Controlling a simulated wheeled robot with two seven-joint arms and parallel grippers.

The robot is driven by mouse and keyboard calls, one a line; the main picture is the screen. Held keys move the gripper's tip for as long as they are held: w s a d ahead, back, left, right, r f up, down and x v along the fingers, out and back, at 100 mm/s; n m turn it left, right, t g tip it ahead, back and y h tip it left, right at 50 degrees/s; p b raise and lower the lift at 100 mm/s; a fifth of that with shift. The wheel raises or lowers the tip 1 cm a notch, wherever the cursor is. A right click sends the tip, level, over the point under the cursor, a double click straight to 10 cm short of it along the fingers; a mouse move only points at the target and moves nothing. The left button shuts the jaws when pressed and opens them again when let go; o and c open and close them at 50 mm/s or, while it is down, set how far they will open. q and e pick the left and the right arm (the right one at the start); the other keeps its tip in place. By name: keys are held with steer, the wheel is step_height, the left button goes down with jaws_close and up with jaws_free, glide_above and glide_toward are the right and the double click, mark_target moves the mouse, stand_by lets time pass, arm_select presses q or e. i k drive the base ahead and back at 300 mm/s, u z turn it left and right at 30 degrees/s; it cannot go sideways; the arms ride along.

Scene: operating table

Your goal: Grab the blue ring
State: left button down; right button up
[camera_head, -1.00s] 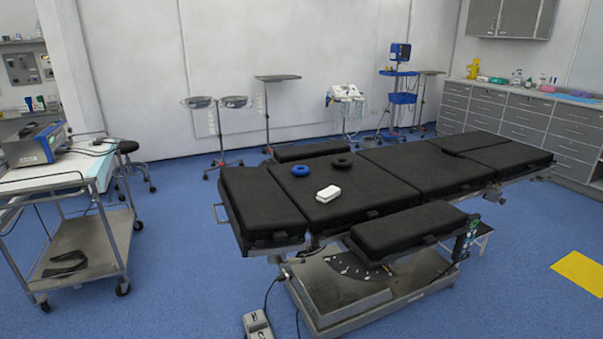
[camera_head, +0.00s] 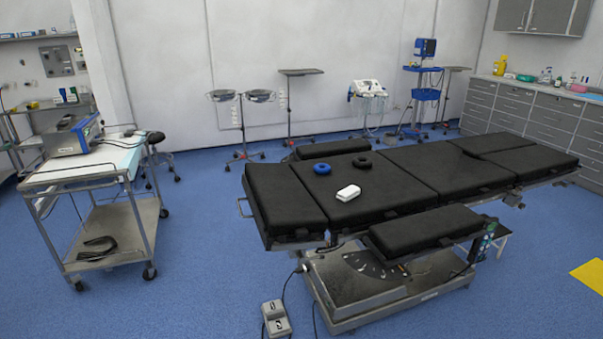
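The blue ring (camera_head: 322,168) lies flat on the black padded operating table (camera_head: 410,177), near its left part. A black ring (camera_head: 362,162) lies to its right and slightly farther back. A white block (camera_head: 348,193) lies in front of the two rings and is apart from them. Neither of my grippers shows in the head view.
A wheeled trolley (camera_head: 92,183) with a blue device (camera_head: 75,134) stands at the left. A foot pedal (camera_head: 275,318) lies on the floor before the table base (camera_head: 365,290). Stands line the back wall. Blue floor (camera_head: 205,270) between trolley and table is clear.

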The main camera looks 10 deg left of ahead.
mark_target(322, 169)
steer(key=u, duration=0.4)
steer(key=k, duration=0.45)
steer(key=z, duration=0.25)
steer(key=i, duration=1.35)
steer(key=u, duration=0.6)
